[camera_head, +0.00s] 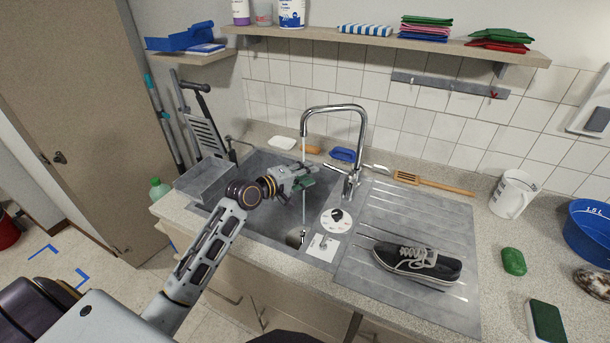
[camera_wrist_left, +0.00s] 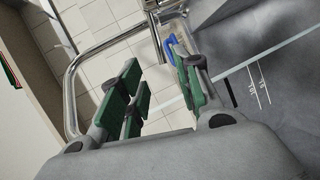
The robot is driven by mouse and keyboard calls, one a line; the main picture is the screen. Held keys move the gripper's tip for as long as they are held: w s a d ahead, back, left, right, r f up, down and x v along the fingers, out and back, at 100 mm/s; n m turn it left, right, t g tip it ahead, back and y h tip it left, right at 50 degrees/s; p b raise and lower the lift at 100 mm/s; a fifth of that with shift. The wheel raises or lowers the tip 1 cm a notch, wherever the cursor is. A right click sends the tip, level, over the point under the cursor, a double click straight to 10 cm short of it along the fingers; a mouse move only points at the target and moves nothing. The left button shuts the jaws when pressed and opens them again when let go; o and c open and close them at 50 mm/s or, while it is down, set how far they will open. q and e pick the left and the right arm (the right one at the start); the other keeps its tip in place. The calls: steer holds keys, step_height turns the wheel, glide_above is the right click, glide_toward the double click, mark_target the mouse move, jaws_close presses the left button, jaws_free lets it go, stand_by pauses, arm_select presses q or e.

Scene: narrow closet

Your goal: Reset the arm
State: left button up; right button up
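My left arm reaches in from the lower left. Its gripper (camera_head: 308,183) is over the grey sink (camera_head: 262,222), below the curved faucet (camera_head: 335,108). In the left wrist view the green-padded fingers (camera_wrist_left: 160,92) stand apart with nothing seen between them. A thin, pale water stream (camera_head: 304,215) falls from the faucet and passes close to the fingertips; I cannot tell whether it touches them. My right gripper is not in view.
A black shoe (camera_head: 417,262) lies on the drainboard (camera_head: 455,225). A white pitcher (camera_head: 513,193), blue basin (camera_head: 588,232) and green soap (camera_head: 513,261) stand right. A grey rack (camera_head: 205,135) leans at the sink's left. A shelf (camera_head: 390,40) runs above.

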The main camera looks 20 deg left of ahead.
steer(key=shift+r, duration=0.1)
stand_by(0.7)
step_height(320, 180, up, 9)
steer(key=p, duration=0.9)
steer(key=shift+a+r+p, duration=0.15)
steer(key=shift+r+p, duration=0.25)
steer(key=shift+p, duration=0.15)
